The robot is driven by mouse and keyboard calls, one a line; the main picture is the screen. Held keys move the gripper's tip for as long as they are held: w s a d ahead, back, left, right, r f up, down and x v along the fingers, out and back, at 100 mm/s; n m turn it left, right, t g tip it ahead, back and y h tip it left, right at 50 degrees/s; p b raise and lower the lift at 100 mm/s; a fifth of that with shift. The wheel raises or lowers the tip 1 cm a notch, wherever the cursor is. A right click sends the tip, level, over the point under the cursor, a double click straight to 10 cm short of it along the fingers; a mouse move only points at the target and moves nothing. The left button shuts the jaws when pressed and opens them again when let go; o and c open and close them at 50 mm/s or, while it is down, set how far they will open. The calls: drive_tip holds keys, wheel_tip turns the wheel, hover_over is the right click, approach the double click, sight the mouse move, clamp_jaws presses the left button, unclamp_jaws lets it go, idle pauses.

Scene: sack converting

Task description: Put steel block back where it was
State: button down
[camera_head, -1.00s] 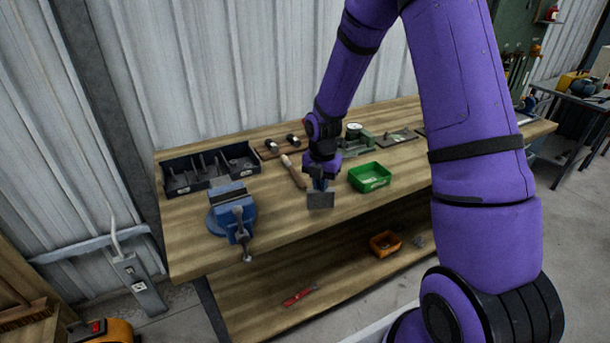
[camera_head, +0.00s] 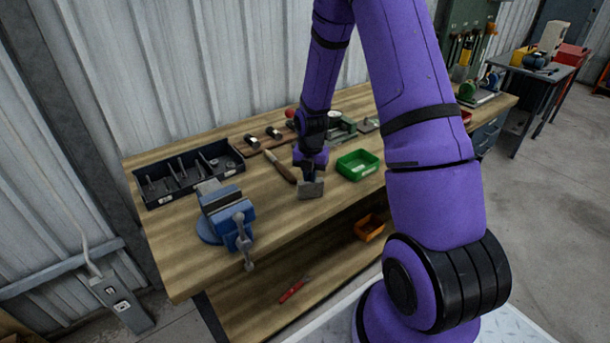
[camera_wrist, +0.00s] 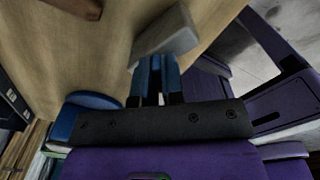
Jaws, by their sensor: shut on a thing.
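The steel block (camera_head: 311,190) is a flat grey piece at the end of my gripper (camera_head: 311,179), over the front part of the wooden workbench (camera_head: 180,239). In the wrist view the block (camera_wrist: 163,36) sits at the tips of the blue fingers of my gripper (camera_wrist: 154,66), which are shut on it. It is tilted in that picture. I cannot tell whether its lower edge touches the bench top.
A blue vise (camera_head: 226,214) stands left of my gripper. A green bin (camera_head: 357,165) is close on the right. A wooden-handled tool (camera_head: 280,166) lies just behind. A black divided tray (camera_head: 189,173) is at the back left. Bare bench lies between vise and block.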

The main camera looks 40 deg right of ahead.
drive_tip(key=shift+f, duration=0.15)
drive_tip(key=c, duration=1.2)
unclamp_jaws()
drive_tip(key=shift+c, duration=0.2)
drive_tip(key=s+a+r+m+t, duration=0.1)
drive_tip(key=s+a+r+m, duration=0.1)
drive_tip(key=r, duration=0.8)
drive_tip(key=s+a+r+m, duration=0.1)
drive_tip(key=r+m, duration=0.2)
drive_tip(key=r, duration=0.8)
drive_tip(key=s+a+r+m+t, duration=0.2)
drive_tip(key=s+a+r+m, duration=0.3)
drive_tip(key=s+r+m, duration=0.3)
drive_tip(key=s+a+r+m+t, duration=0.2)
drive_tip(key=s+a+r+m, duration=0.3)
drive_tip(key=s+m, duration=0.7)
drive_tip(key=s+r, duration=0.2)
drive_tip(key=s, duration=0.1)
drive_tip(key=shift+s+r+m, duration=0.2)
drive_tip(key=shift+r+m, duration=0.2)
